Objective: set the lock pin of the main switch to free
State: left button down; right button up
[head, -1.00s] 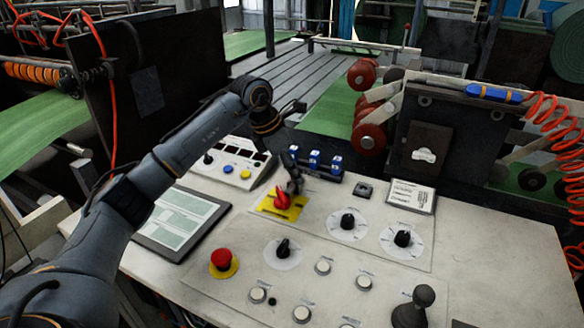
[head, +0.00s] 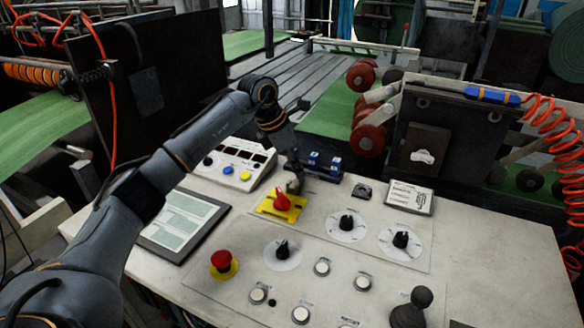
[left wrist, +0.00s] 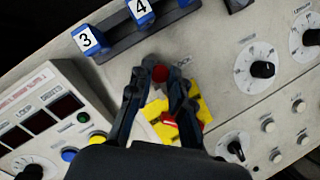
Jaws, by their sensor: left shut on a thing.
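The main switch is a red handle (head: 282,201) on a yellow plate (head: 268,208), set in the pale console top. In the left wrist view the red handle (left wrist: 169,118) and yellow plate (left wrist: 153,109) lie partly behind my fingers. My left gripper (head: 295,186) is at the far right side of the plate, behind the handle. In the left wrist view its fingertips (left wrist: 159,75) close around a small round red knob (left wrist: 160,73), which looks like the lock pin. The gripper hides this knob in the head view. My right gripper is not in view.
Numbered blue blocks (head: 314,160) stand in a dark rack just behind the gripper. A display box (head: 237,163) is to the left, dials (head: 347,225) to the right. A red emergency button (head: 222,260) and a black joystick (head: 411,309) are nearer.

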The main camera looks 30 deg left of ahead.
pick_arm(q)
jog(key=shift+w+r, duration=0.1)
jog(key=shift+w, duration=0.15)
jog(key=c, duration=1.6)
grip_release()
jog(key=shift+r, duration=0.1)
jog(key=o, duration=0.4)
jog(key=shift+w, duration=0.1)
jog(key=shift+f, duration=0.2)
jog(key=v, duration=1.2)
jog(key=shift+w+r, duration=0.1)
